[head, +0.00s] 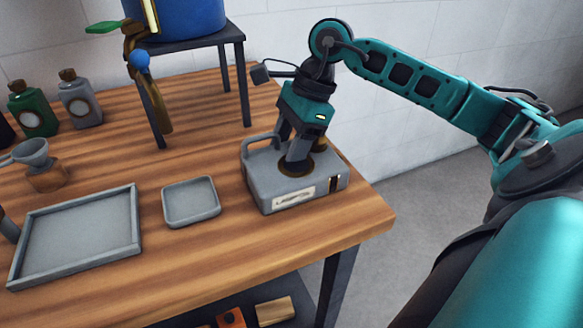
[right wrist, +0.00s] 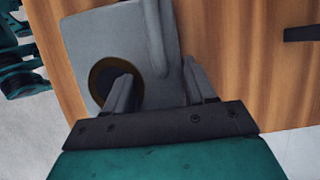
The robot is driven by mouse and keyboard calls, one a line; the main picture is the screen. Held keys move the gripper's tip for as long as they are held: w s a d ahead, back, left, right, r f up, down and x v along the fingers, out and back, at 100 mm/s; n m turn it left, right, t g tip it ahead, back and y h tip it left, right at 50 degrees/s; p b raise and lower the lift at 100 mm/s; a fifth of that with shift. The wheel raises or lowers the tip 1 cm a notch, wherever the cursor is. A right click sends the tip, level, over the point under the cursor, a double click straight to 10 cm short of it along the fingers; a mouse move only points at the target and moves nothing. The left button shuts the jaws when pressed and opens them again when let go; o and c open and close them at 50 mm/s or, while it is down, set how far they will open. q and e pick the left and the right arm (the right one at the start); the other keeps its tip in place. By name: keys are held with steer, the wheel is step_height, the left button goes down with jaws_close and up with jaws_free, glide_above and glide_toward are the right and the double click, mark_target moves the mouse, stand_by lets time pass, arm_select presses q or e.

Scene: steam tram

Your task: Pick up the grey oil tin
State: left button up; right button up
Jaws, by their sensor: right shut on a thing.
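The grey oil tin (head: 265,190) is a wide, low grey can with a pale label, a dark brass-ringed opening and a bar handle on top. It appears to sit upright on the wooden table near its right end. My right gripper (head: 294,160) reaches down onto its top and is shut on its handle. In the right wrist view the fingers (right wrist: 160,88) stand on both sides of the handle of the grey tin (right wrist: 110,40), one finger over the brass ring. My left gripper is not in view.
A small grey tray (head: 191,202) and a larger one (head: 75,238) lie left of the tin on the table (head: 210,255). A blue tank (head: 185,15) stands on a dark stand behind. Green (head: 33,112) and grey (head: 80,104) bottles and a funnel (head: 32,152) are farther left.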

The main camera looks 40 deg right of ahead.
steer(key=c, duration=0.4)
steer(key=shift+r, duration=0.1)
steer(key=shift+c, duration=0.2)
